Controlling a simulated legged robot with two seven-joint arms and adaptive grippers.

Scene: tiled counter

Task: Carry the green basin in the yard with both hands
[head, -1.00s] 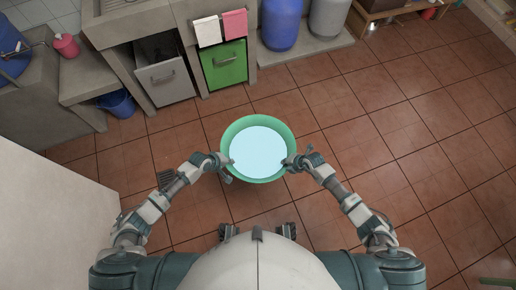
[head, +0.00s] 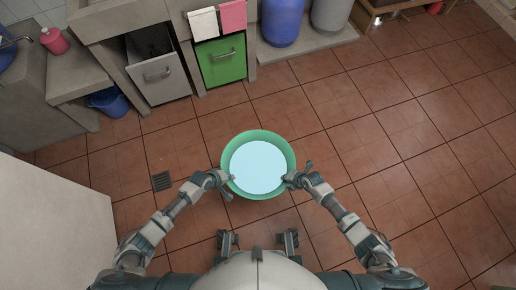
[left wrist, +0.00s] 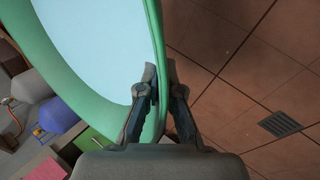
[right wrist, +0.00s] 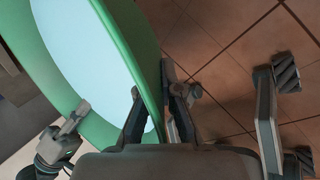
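The green basin (head: 289,150) is round, with a pale blue inside, and is held in front of my body in the head view. My left gripper (head: 230,178) is at its left rim and my right gripper (head: 287,180) at its right rim. In the left wrist view the fingers (left wrist: 160,88) stand on either side of the green rim (left wrist: 150,30), shut on it. In the right wrist view the fingers (right wrist: 152,92) likewise straddle the rim (right wrist: 135,30) and are shut on it. The basin looks about level.
A stone counter with a green drawer (head: 221,60) and a grey drawer (head: 162,78) stands at the back left. A blue bucket (head: 110,102) is below it. Blue and grey barrels (head: 281,22) stand behind. A white block (head: 55,215) is at the left. Tiled floor at the right is clear.

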